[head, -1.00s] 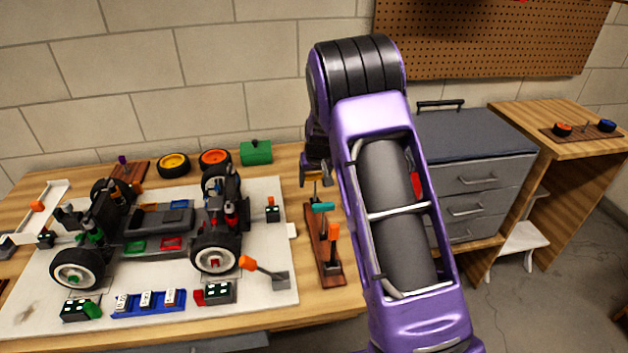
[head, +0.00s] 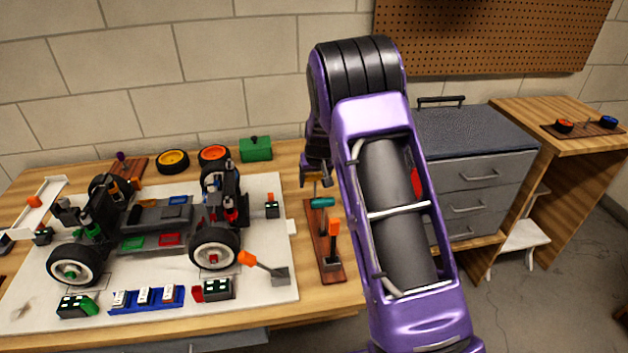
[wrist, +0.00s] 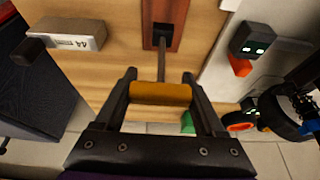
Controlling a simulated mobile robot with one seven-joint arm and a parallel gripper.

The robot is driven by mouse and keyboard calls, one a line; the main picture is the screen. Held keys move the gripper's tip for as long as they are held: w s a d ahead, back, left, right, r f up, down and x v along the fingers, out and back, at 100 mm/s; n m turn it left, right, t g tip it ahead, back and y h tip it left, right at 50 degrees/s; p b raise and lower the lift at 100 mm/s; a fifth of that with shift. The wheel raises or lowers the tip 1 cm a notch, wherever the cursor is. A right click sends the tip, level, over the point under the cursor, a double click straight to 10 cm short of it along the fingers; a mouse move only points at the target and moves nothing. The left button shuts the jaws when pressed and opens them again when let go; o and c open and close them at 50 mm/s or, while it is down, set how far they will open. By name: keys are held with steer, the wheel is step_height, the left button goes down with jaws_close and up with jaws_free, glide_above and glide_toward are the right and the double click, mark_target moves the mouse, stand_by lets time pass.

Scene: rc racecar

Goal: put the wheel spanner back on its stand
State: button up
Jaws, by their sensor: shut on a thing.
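The wheel spanner has an orange-yellow cylindrical handle (wrist: 160,93) and a thin grey shaft. In the wrist view my gripper (wrist: 160,92) is shut across this handle. The shaft runs to a black holder at the end of the red-brown wooden stand (wrist: 178,30); I cannot tell whether it is fully seated. In the head view my gripper (head: 313,178) is over the far end of the stand (head: 321,245), with the spanner mostly hidden. A teal-handled tool (head: 322,202) and an orange-handled tool (head: 334,229) stand upright on the same stand.
The car chassis (head: 160,218) sits on a pale board left of the stand. An orange-tipped lever (head: 265,268) is between them. A green box (head: 256,149) and loose wheels (head: 172,161) line the back. A grey drawer cabinet (head: 475,180) is to the right.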

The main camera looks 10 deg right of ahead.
steer(key=shift+f, duration=0.15)
steer(key=o, duration=1.5)
steer(key=p+v, duration=0.1)
steer(key=v, duration=1.6)
steer(key=shift+s+r, duration=0.1)
steer(key=shift+r, duration=0.15)
